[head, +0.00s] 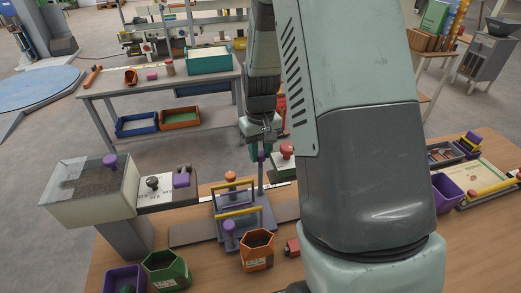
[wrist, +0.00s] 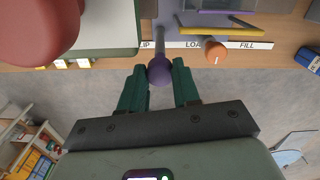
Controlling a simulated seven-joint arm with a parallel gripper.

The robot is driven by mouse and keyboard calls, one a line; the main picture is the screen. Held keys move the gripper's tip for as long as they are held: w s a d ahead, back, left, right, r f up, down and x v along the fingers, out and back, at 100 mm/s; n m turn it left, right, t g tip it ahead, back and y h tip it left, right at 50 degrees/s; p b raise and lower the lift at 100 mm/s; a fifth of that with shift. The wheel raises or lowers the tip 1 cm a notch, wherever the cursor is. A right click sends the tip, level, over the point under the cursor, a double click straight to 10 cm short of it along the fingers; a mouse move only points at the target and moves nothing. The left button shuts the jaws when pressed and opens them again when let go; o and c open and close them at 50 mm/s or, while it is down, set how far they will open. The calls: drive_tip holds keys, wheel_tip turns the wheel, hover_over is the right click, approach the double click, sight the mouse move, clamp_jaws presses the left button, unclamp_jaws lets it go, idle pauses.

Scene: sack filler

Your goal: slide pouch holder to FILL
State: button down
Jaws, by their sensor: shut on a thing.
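The pouch holder is a grey plate (head: 265,217) with yellow bars (head: 237,212) on the bench, left of my arm. A grey post (head: 261,178) rises from its right side to a purple ball knob (head: 262,155). My gripper (head: 262,147) points down at the knob. In the wrist view its green fingers (wrist: 160,88) are shut on the purple knob (wrist: 160,70). A white strip there reads LOAD, partly covered, and FILL (wrist: 247,45); a part-hidden label ending in "IP" lies left of the post. FILL is to the right of the post in that view.
A clear hopper (head: 95,185) with dark contents stands at the left, with a lever box (head: 165,187) beside it. Orange (head: 257,251) and green (head: 165,270) cups stand in front. An orange knob (wrist: 215,51) stands near the strip. A red knob (head: 286,150) is right of my gripper.

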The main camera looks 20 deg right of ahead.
drive_tip(key=a, duration=1.3)
drive_tip(key=shift+a, duration=0.35)
drive_tip(key=shift+r, duration=0.1)
drive_tip(key=c, duration=0.9)
unclamp_jaws()
drive_tip(key=shift+o, duration=0.5)
drive_tip(key=shift+d, duration=0.1)
wheel_tip(320, 180, up, 11)
